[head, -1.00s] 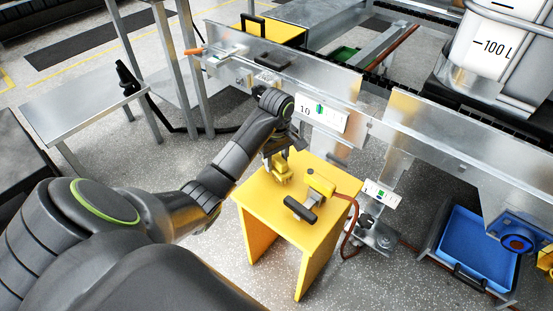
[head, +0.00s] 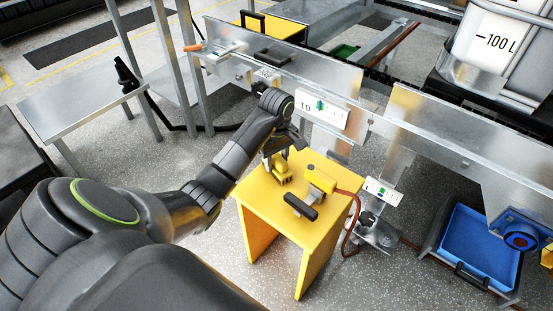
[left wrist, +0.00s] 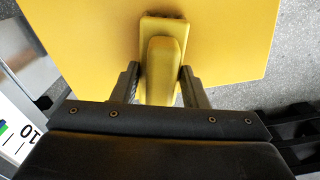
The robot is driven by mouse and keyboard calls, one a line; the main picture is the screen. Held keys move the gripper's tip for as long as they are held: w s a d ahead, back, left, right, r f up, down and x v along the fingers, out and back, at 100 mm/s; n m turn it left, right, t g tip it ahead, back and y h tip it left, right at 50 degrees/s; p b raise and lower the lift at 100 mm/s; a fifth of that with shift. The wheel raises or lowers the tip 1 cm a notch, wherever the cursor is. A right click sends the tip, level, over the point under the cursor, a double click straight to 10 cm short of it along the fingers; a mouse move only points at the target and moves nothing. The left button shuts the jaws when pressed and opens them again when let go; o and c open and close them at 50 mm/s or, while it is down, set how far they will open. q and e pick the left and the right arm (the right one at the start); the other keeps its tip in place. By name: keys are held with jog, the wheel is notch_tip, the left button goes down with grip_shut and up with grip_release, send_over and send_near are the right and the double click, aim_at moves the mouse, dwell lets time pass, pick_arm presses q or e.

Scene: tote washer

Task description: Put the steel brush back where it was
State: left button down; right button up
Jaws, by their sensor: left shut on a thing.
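My left gripper (head: 277,160) is shut on a yellow block with a raised grip, which I take for the steel brush (head: 283,174). In the left wrist view the brush (left wrist: 162,62) sits between the two dark fingers, its long side pointing away from the palm. My right gripper is not in view.
A yellow tool with a black handle (head: 300,207) and a brown hose (head: 352,225) lies on the stool, close right of the brush. A steel rail (head: 335,80) with a white "10" label (head: 322,112) runs behind. A blue tray (head: 480,250) stands at right.

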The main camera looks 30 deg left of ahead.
pick_arm(q)
grip_release()
dwell(0.7)
dwell(0.3)
jog(key=shift+r+p, duration=4.45)
jog(key=shift+r, duration=0.1)
jog(key=shift+f, duration=0.1)
